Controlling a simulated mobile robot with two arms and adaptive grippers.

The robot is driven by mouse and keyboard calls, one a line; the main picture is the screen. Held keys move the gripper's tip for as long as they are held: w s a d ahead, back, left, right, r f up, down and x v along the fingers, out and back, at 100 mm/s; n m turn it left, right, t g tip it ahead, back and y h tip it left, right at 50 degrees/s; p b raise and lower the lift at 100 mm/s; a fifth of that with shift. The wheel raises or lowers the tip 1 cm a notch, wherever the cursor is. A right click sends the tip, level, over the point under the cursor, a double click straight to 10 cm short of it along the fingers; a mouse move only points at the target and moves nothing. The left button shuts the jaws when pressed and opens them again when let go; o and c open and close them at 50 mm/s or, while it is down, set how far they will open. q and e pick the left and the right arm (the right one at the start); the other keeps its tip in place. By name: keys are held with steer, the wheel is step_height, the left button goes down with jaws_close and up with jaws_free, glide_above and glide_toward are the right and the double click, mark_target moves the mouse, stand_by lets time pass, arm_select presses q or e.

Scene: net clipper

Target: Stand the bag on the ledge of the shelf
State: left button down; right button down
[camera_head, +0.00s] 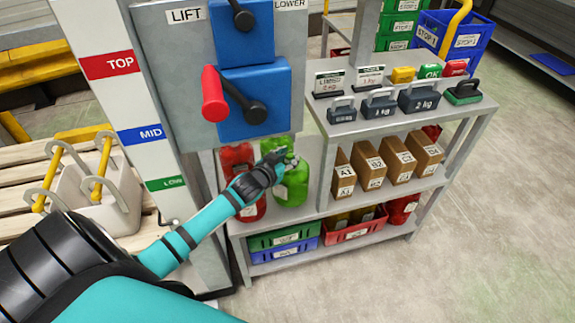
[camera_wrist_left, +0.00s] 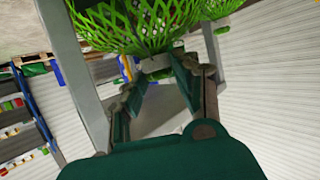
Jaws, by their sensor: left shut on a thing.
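A green net bag (camera_head: 291,188) is upright at the left end of the shelf's ledge (camera_head: 313,160), beside a red net bag (camera_head: 240,160). My left gripper (camera_head: 274,160) is at the top of the green bag and shut on it. Whether the bag's bottom rests on the ledge or hangs just above it, I cannot tell. In the left wrist view the green mesh (camera_wrist_left: 140,22) spreads out beyond the fingers (camera_wrist_left: 157,76), with a small green part between them. My right gripper is not in view.
A lift panel (camera_head: 165,70) with a red lever (camera_head: 214,94) stands close above my left forearm. Cardboard boxes (camera_head: 368,165) fill the shelf to the right, with weights (camera_head: 378,103) above. Crates (camera_head: 284,238) sit below. The floor at right is clear.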

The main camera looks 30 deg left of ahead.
mark_target(288, 163)
arm_select(q)
steer(key=shift+w+f, duration=0.1)
steer(key=shift+f, duration=1.5)
steer(key=shift+f+b, duration=0.15)
steer(key=shift+b, duration=0.15)
steer(key=c, duration=1)
jaws_free()
